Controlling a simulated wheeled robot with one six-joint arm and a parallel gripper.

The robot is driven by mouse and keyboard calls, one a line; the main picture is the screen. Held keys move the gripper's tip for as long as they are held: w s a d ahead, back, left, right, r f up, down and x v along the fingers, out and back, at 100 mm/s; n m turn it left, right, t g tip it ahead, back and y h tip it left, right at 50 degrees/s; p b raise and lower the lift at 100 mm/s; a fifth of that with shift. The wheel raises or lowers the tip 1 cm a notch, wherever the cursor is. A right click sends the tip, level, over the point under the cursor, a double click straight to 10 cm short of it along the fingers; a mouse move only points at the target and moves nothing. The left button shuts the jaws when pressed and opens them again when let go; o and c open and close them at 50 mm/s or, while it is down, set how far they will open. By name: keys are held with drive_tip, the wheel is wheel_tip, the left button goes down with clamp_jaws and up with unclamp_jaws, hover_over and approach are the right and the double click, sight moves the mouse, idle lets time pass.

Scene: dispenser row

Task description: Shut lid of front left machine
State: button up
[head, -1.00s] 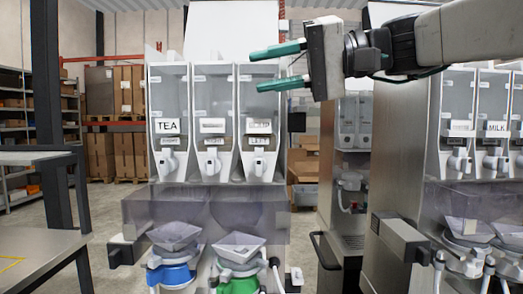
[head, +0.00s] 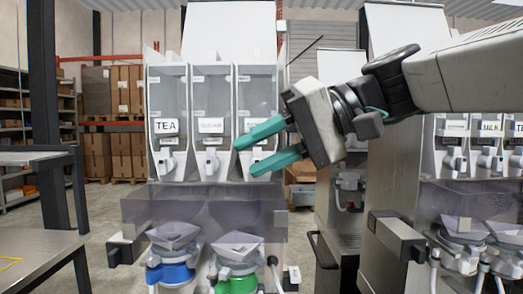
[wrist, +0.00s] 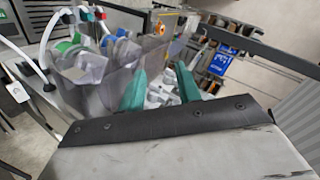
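The left machine (head: 203,207) stands front-on, with three clear canisters, the leftmost labelled TEA. A white panel (head: 230,30), which looks like its raised lid, stands upright above and behind the canisters. My gripper (head: 245,158) has two teal fingers spread apart with nothing between them. It points down and left, in front of the right canister (head: 256,95) in the picture, and hides part of its front. Whether it touches is not clear. In the wrist view the fingers (wrist: 160,88) also show apart, with the machine's spouts and clear cover behind them.
A second machine (head: 470,150) stands at right, with a canister labelled MILK and a white panel (head: 405,35) upright above it. Another machine (head: 342,190) stands behind, between them. A metal table (head: 35,260) is at left. Shelves with boxes (head: 112,95) stand far back.

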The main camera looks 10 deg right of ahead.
drive_tip(key=s+d+f+m+h, duration=0.1)
drive_tip(key=s+d+f+h, duration=0.2)
drive_tip(key=d+f, duration=0.2)
drive_tip(key=s+d+f+m+h, duration=0.1)
drive_tip(key=s+d+f+h, duration=0.2)
drive_tip(key=f, duration=0.9)
drive_tip(key=shift+d+f+h, duration=0.2)
drive_tip(key=shift+d+h, duration=0.3)
drive_tip(key=shift+d, duration=0.4)
drive_tip(key=s+d+f+h, duration=0.1)
drive_tip(key=s+d+f, duration=0.1)
drive_tip(key=d+f, duration=0.1)
drive_tip(key=s+d+f+h, duration=0.1)
drive_tip(key=d+f+h, duration=0.1)
drive_tip(key=d+f, duration=0.1)
drive_tip(key=s+d+f+m+g+h, duration=0.1)
drive_tip(key=s+d+f+h, duration=0.1)
drive_tip(key=d+f, duration=0.1)
drive_tip(key=shift+s+d+f, duration=0.15)
drive_tip(key=shift+s+f, duration=0.1)
drive_tip(key=shift+s, duration=0.05)
drive_tip(key=c, duration=0.3)
drive_tip(key=shift+s+d+f, duration=0.1)
drive_tip(key=shift+d+f, duration=0.1)
drive_tip(key=shift+d, duration=0.05)
clamp_jaws()
